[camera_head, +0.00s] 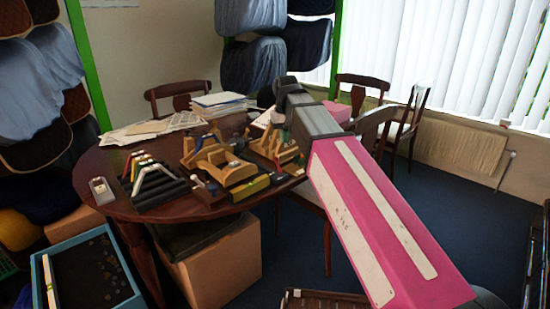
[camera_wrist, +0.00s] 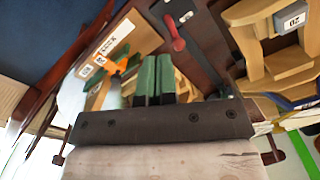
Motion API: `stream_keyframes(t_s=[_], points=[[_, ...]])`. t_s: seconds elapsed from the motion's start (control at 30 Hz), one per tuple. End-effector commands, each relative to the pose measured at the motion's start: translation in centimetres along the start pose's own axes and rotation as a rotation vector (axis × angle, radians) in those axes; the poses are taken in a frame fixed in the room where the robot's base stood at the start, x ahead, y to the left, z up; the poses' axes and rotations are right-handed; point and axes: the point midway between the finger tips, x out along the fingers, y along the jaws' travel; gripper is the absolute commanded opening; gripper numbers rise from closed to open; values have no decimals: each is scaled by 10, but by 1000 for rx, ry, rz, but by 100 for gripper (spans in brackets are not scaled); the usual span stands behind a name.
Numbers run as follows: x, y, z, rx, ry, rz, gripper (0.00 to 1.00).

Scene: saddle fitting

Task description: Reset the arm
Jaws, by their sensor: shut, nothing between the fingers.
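My gripper shows in the wrist view (camera_wrist: 156,80). Its two green fingers are side by side and shut, with nothing between them. They point towards the wooden pieces on the table, and I cannot tell whether they touch anything. In the head view my pink and grey arm reaches from the lower right over the right side of the round brown table (camera_head: 92,180); the gripper itself cannot be made out there.
Wooden forms (camera_head: 228,170) and a black rack with several pale arched bars (camera_head: 158,182) crowd the table. Papers (camera_head: 220,101) lie at its back. Chairs (camera_head: 178,92) stand around it. A cardboard box (camera_head: 215,268) and blue bin (camera_head: 130,300) are below. Open floor lies at right.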

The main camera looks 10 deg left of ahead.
Motion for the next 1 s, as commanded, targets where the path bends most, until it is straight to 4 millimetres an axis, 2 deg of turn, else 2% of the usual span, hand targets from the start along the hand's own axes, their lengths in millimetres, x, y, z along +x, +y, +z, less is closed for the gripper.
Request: stream_keyframes(t_s=[0.23, 0.37, 0.67, 1.0], points=[[4, 2, 1, 3, -1, 0, 0], [23, 15, 4, 20, -2, 0, 0], [105, 72, 20, 93, -3, 0, 0], [193, 132, 56, 178, -1, 0, 0]])
